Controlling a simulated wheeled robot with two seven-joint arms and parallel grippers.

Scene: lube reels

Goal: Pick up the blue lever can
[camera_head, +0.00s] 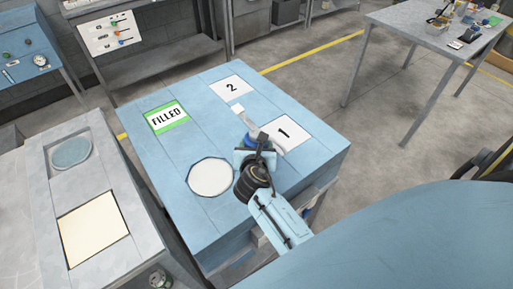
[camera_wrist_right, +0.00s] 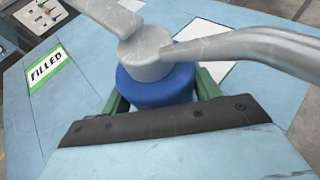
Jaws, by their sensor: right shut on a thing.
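The blue lever can has a blue body (camera_wrist_right: 155,88) with a grey top and a grey spout and lever. In the right wrist view it sits between the green fingers of my right gripper (camera_wrist_right: 158,100), which is shut on it. In the head view the can (camera_head: 249,138) is partly hidden by my right gripper (camera_head: 254,150), beside the card marked 1 (camera_head: 296,129) on the blue table. I cannot tell whether the can touches the table. My left gripper is not in view.
The blue table (camera_head: 170,165) also bears a card marked 2 (camera_head: 232,88), a green-edged FILLED card (camera_head: 166,117) and a white round pad (camera_head: 211,177). A grey bench (camera_head: 40,195) stands at left. The table's left half is mostly clear.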

